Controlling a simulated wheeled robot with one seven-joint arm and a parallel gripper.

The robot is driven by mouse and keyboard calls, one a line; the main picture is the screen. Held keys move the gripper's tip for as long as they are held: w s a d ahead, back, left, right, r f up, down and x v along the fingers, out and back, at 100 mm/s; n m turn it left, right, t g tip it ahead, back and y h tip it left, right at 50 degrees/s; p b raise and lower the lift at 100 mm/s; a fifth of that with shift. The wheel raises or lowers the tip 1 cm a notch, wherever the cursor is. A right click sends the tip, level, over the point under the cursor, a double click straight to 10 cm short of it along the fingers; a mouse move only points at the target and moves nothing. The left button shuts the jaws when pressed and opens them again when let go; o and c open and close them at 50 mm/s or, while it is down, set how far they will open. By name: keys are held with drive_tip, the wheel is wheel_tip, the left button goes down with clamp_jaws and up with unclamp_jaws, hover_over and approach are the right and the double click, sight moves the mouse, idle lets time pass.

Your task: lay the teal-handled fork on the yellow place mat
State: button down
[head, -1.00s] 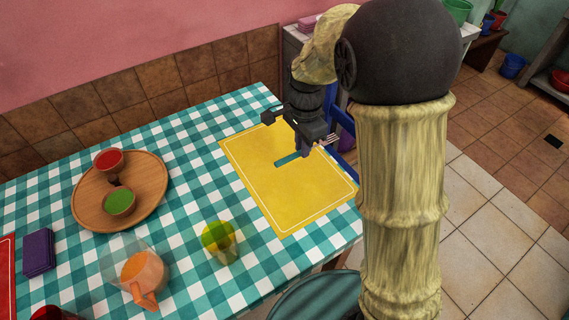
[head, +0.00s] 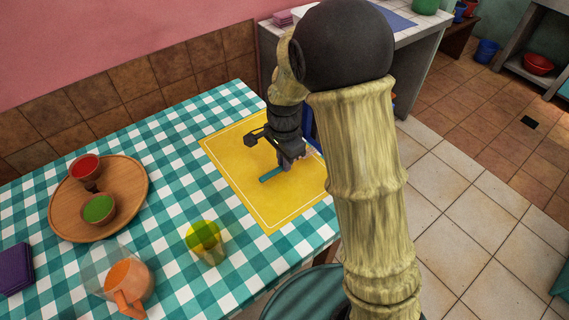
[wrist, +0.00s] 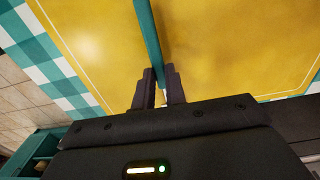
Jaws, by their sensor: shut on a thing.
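The teal-handled fork (head: 271,175) is in my gripper (head: 284,165), over the yellow place mat (head: 240,160) in the head view. In the wrist view the teal handle (wrist: 148,35) runs up from between the two dark fingers of my gripper (wrist: 158,88), which are shut on it. The yellow mat (wrist: 220,40) with its white border line fills the background there. The fork's tines are hidden behind my gripper and arm. The fork is at or just above the mat; I cannot tell whether it touches.
A yellow-green glass (head: 205,240) and an orange-filled pitcher (head: 125,280) stand near the front. A purple napkin stack (head: 15,268) lies far left.

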drive_tip(key=shift+f, duration=0.8)
drive_tip(key=shift+f, duration=0.15)
drive_tip(key=c, duration=1.5)
unclamp_jaws()
drive_tip(key=shift+w, duration=0.1)
drive_tip(key=shift+o, duration=0.2)
wheel_tip(320, 180, up, 12)
drive_tip(key=p, duration=0.2)
drive_tip(key=shift+r, duration=0.2)
